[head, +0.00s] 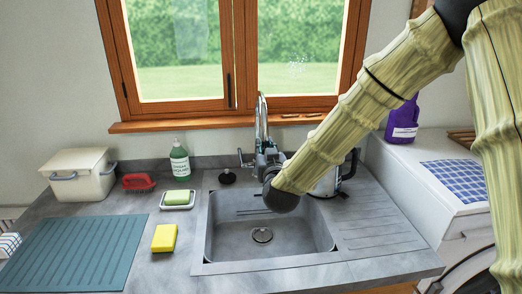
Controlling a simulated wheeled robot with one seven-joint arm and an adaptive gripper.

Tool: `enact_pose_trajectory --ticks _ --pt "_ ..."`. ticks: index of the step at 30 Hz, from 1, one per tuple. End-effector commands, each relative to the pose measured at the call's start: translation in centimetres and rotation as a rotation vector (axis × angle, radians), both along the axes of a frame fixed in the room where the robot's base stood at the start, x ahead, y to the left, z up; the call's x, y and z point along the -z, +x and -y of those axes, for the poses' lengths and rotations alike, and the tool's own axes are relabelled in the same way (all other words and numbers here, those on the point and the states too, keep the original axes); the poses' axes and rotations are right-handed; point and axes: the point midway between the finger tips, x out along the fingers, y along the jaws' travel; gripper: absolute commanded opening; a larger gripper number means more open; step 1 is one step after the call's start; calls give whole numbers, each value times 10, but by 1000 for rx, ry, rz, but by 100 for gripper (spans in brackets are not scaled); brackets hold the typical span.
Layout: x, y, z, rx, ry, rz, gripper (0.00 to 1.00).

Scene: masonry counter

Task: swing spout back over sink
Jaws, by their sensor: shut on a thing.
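The chrome tap (262,130) stands at the back edge of the sink (222,232), with a tall bent spout (261,108) rising in front of the window. My arm comes down from the upper right and ends in a dark wrist joint over the sink's back edge. My gripper (270,171) shows only as a small grey part between this joint and the tap body. It is shut on the tap's spout, but my arm hides most of its fingers and the grip itself. The basin is empty, with a round drain in its floor.
A metal kettle (326,183) stands close behind my wrist on the right. The ribbed drainboard (378,232) is clear.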

Motion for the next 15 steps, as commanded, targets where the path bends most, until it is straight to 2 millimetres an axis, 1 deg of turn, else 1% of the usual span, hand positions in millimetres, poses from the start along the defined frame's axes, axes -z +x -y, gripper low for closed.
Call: enact_pose_trajectory --ticks 8,9,11,12,15 --pt "-1 0 -1 -1 0 1 0" --pt "-1 0 -1 -1 0 1 23" --pt "-1 0 -1 -1 0 1 34" --pt "-1 0 -1 -1 0 1 41" --pt "-1 0 -1 -1 -1 1 42"
